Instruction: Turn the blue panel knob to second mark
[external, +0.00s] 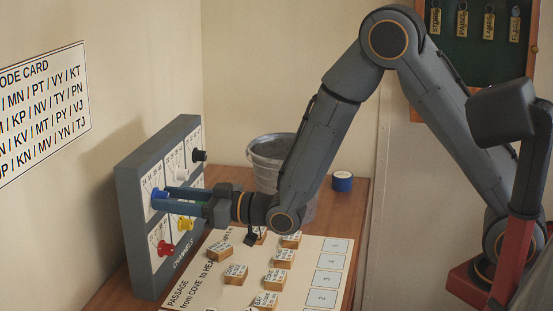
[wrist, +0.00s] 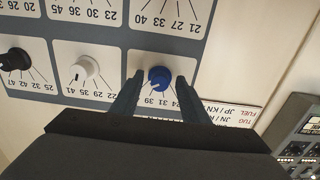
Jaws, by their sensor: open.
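The blue panel knob (wrist: 159,78) sits on a white dial plate with printed marks and numbers, among them 31 and 39, in the wrist view. A white pointer line on it points toward the lower left of that picture. In the external view the blue knob (external: 158,197) shows at the left of my gripper (external: 170,198). My gripper (wrist: 158,92) is open, with one finger on each side of the blue knob. Whether the fingers touch the knob, I cannot tell. The grey panel (external: 133,225) stands upright on the wooden table.
A white knob (wrist: 87,67) and a black knob (wrist: 14,59) are beside the blue one. Red (external: 165,248) and yellow (external: 186,223) knobs are on the panel too. A metal bucket (external: 264,160), a blue-sided roll (external: 342,182) and a board (external: 312,262) with several wooden blocks are on the table.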

